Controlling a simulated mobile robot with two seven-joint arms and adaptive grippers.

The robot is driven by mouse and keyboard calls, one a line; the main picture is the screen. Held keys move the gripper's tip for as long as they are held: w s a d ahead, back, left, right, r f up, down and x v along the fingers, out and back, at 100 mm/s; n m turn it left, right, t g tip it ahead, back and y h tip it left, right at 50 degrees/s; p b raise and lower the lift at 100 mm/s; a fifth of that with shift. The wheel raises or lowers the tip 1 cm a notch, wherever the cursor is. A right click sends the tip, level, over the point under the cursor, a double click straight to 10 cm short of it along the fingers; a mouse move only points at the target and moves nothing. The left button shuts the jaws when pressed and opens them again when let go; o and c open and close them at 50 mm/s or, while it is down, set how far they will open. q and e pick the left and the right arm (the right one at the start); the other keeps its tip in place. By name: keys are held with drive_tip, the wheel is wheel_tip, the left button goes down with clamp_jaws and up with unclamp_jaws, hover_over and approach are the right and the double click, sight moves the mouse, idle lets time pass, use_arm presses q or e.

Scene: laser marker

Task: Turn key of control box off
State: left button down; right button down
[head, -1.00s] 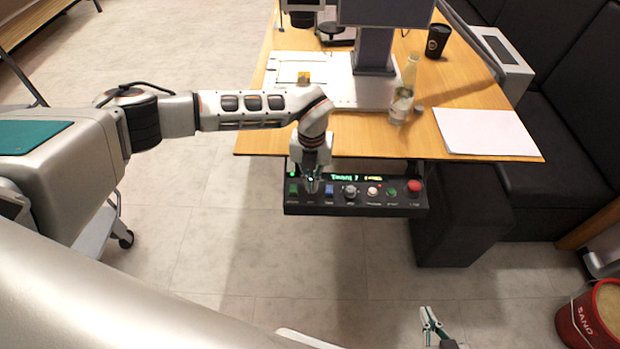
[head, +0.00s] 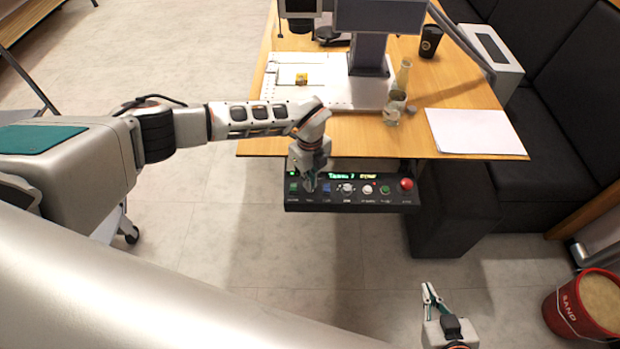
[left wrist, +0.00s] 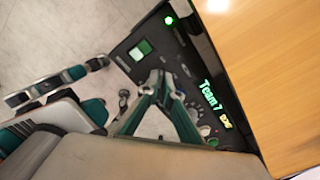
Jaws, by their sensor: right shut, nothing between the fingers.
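The control box (head: 350,205) is a black panel hung under the table's front edge. It has a green display, a row of buttons and knobs, and a red button (head: 406,184) at its right end. My left gripper (head: 310,185) points down at the left part of the panel. In the left wrist view, its fingertips (left wrist: 164,82) are close together over the panel near the green button (left wrist: 140,49). I cannot make out the key; the fingers may hide it. My right gripper (head: 430,290) is shut and empty, low in front of the box and clear of it.
The wooden table (head: 340,145) above the box holds the marker machine (head: 370,60), a glass bottle (head: 403,75), a dark cup (head: 430,40) and white paper (head: 472,131). A red sand bucket (head: 585,310) stands at the lower right. The floor before the box is clear.

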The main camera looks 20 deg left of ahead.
use_arm(q)
drive_tip(key=shift+n, duration=0.5)
drive_tip(key=c, duration=2.2)
unclamp_jaws()
drive_tip(key=shift+c, duration=0.2)
wheel_tip(320, 180, up, 12)
